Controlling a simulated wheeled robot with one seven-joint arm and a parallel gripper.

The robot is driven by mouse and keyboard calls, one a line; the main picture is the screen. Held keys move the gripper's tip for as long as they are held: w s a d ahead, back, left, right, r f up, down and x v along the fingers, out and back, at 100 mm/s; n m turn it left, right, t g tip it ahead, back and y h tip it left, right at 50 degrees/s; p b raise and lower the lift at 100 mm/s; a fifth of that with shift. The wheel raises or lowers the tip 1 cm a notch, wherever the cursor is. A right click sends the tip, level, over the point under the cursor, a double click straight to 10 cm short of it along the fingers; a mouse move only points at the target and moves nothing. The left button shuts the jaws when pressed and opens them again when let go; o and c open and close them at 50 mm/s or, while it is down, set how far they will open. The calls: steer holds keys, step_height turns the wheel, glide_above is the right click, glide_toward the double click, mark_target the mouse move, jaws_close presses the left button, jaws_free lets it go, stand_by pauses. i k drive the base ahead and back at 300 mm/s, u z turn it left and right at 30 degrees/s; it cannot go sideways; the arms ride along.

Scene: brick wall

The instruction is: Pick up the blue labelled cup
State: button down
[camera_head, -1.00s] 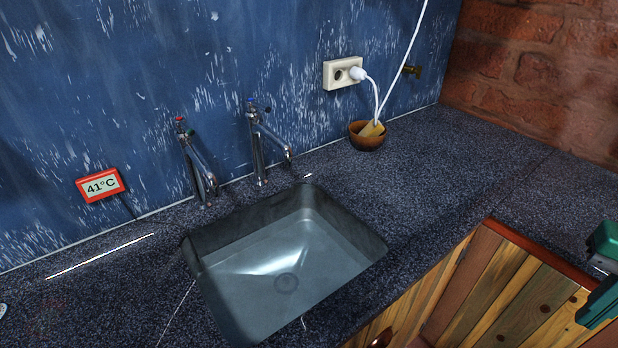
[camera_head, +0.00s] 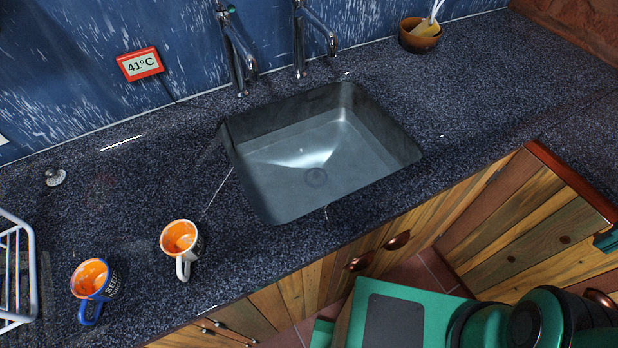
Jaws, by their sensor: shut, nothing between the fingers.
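The blue labelled cup (camera_head: 97,292) stands upright on the dark speckled counter (camera_head: 120,215) at the lower left. Its inside is orange, its handle is blue and points toward the front, and pale lettering shows on its right side, only partly legible. A second cup (camera_head: 182,240) with an orange inside and a white handle stands upright to its right, apart from it. My gripper's jaws cannot be made out. A small green piece at the right edge is cut off, and my green and black arm parts fill the lower right, far from both cups.
A white wire rack (camera_head: 18,262) stands just left of the blue cup. The sink (camera_head: 300,150) is sunk into the counter to the right, with two taps behind it. A small drain plug (camera_head: 55,177) and a brown bowl (camera_head: 419,40) lie farther back. The counter's front edge runs close to the cups.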

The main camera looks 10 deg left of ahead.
mark_target(95, 279)
steer(key=u, duration=3)
steer(key=k, duration=0.45)
steer(key=z, duration=0.15)
steer(key=i, duration=0.5)
steer(key=z, duration=0.45)
